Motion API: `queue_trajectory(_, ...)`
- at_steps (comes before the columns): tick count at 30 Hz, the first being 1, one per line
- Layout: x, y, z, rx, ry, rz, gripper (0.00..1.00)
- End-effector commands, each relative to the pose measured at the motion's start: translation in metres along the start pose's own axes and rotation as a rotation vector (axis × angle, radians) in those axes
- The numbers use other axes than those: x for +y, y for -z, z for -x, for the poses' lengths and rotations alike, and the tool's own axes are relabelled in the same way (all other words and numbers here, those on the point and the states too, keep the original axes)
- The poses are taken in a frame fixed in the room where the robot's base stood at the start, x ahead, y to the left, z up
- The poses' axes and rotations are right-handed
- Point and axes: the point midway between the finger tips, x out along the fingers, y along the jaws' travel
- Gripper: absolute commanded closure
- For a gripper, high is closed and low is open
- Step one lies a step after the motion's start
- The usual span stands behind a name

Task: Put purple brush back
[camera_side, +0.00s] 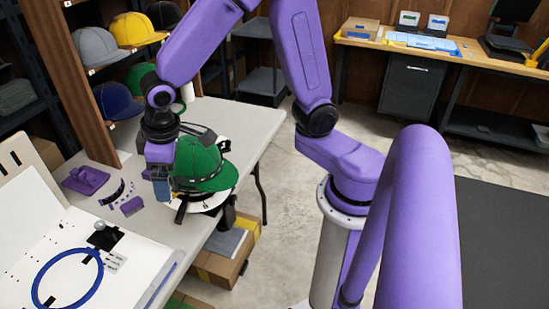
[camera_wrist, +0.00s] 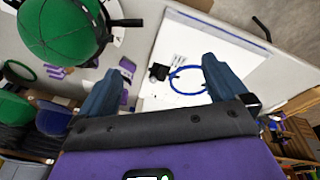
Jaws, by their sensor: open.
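A small purple piece (camera_side: 131,206), which may be the brush, lies on the grey table near the white board. It also shows in the wrist view (camera_wrist: 127,64), beside the left finger. A larger purple object (camera_side: 86,180) lies further left on the table. I cannot tell for sure which is the brush. My gripper (camera_side: 155,183) is above the table, just left of a green cap on a stand. In the wrist view my gripper (camera_wrist: 165,72) has its two blue-grey fingers wide apart, with nothing between them.
The green cap (camera_side: 203,165) sits on a stand close beside my gripper. A white board (camera_side: 130,280) with a blue ring (camera_side: 67,278) lies at the front left. A dark curved strip (camera_side: 113,194) lies between the purple pieces. Shelves with caps (camera_side: 97,46) stand behind.

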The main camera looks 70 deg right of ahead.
Motion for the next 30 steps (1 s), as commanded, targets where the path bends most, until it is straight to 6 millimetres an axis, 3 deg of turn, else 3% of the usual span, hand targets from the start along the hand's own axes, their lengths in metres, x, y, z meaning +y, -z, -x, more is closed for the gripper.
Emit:
queue_trajectory(6,-0.018,-0.084,0.04,-0.037,0.066,0.234,0.0)
queue_trajectory(12,-0.025,-0.159,0.064,-0.073,0.132,0.441,0.0)
queue_trajectory(15,-0.026,-0.186,0.07,-0.085,0.158,0.519,0.0)
queue_trajectory(21,-0.026,-0.212,0.075,-0.1,0.183,0.594,0.0)
queue_trajectory(30,-0.026,-0.213,0.075,-0.101,0.184,0.598,0.0)
